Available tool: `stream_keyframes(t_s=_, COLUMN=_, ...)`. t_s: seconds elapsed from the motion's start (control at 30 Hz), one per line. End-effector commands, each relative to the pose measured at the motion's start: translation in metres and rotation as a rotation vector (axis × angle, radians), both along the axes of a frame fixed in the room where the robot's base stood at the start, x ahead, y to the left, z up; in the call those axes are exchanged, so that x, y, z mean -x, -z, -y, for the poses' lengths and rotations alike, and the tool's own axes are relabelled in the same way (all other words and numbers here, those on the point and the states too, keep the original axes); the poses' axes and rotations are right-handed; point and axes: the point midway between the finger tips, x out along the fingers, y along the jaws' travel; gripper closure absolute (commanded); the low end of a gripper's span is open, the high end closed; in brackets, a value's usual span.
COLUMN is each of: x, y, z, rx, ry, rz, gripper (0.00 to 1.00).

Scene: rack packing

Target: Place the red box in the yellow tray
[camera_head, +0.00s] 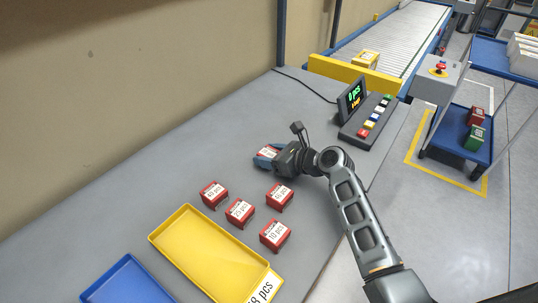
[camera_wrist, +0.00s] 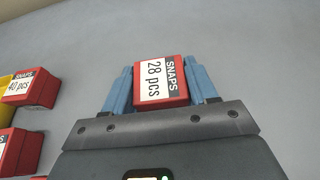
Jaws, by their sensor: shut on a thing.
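My gripper (camera_head: 268,156) is shut on a red box (camera_head: 266,152) over the grey table. In the wrist view the held red box (camera_wrist: 161,82) sits between the two blue fingers of my gripper (camera_wrist: 160,85), its label reading "SNAPS 28 pcs". Several other red boxes stand on the table near the tray: one at the back left (camera_head: 213,194), one in the middle (camera_head: 240,212), one at the right (camera_head: 279,196) and one in front (camera_head: 275,234). The yellow tray (camera_head: 168,250) lies at the lower left, empty, with a "pcs" label on its front edge.
A blue tray (camera_head: 127,283) lies beside the yellow tray. A display (camera_head: 352,97) and a panel with coloured buttons (camera_head: 366,122) stand on the table's right. A roller conveyor (camera_head: 405,42) and a blue shelf rack (camera_head: 457,140) are behind. The table left of my gripper is clear.

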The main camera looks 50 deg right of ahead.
Motion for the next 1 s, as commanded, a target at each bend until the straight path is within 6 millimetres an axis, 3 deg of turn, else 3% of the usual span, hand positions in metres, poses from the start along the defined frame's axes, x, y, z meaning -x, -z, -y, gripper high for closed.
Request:
stream_keyframes(t_s=0.27, x=0.000, y=0.001, z=0.000, rx=0.000, ry=0.000, rz=0.001, gripper=0.75)
stream_keyframes(t_s=0.3, x=0.000, y=0.002, z=0.000, rx=0.001, ry=0.001, rz=0.000, gripper=0.41)
stream_keyframes(t_s=0.53, x=0.000, y=0.001, z=0.000, rx=0.001, ry=0.000, rz=0.000, gripper=0.19)
stream_keyframes(t_s=0.87, x=0.001, y=-0.002, z=0.000, rx=0.001, ry=0.001, rz=0.001, gripper=0.17)
stream_keyframes(t_s=1.0, x=0.017, y=-0.008, z=0.001, rx=0.002, ry=0.001, rz=0.000, gripper=0.17)
